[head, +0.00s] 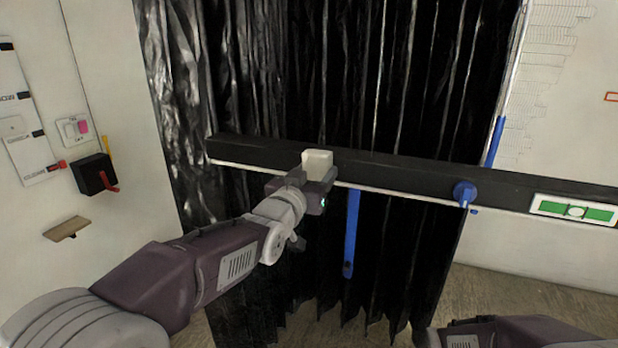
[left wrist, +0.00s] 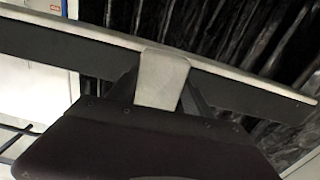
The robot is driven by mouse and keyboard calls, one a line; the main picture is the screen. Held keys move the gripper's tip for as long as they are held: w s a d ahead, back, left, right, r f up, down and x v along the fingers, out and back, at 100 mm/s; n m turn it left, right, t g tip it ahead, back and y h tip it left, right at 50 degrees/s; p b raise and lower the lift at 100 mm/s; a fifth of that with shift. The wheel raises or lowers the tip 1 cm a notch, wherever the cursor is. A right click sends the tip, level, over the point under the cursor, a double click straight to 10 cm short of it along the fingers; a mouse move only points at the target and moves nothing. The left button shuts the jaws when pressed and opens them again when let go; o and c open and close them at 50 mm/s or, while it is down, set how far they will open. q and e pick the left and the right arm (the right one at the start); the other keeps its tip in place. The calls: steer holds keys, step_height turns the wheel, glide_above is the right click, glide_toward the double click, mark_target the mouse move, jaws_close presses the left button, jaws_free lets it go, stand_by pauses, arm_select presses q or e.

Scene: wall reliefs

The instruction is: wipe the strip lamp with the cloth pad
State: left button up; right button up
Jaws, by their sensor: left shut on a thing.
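My left gripper (head: 318,177) is shut on a pale cloth pad (head: 317,161), a small off-white block. The pad is at the left part of a long dark bar (head: 390,173) with a thin white lower edge, which looks like the strip lamp. In the left wrist view the pad (left wrist: 162,78) stands between the fingers, and its far end overlaps the bar's pale edge (left wrist: 220,70). I cannot tell whether it touches the bar. Part of my right arm shows at the lower right in the head view; its gripper is out of view.
Black crinkled curtains (head: 270,80) hang behind the bar. A blue knob (head: 464,192), a blue strap (head: 351,235) and a green-and-white sign (head: 574,210) are along it. The left wall carries a black box with a red lever (head: 94,175) and a small wooden ledge (head: 66,229).

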arm_select(q)
steer(key=shift+s+d, duration=0.1)
steer(key=shift+d, duration=0.1)
steer(key=shift+s+d+r+b, duration=0.1)
steer(key=shift+s+d+b, duration=0.1)
steer(key=shift+d, duration=0.25)
steer(key=shift+s+d+b, duration=0.1)
steer(key=shift+d+b, duration=0.1)
steer(key=shift+d, duration=0.2)
steer(key=shift+s+d, duration=0.15)
steer(key=shift+d, duration=0.4)
steer(key=shift+b+v, duration=0.75)
steer(key=shift+v, duration=2.2)
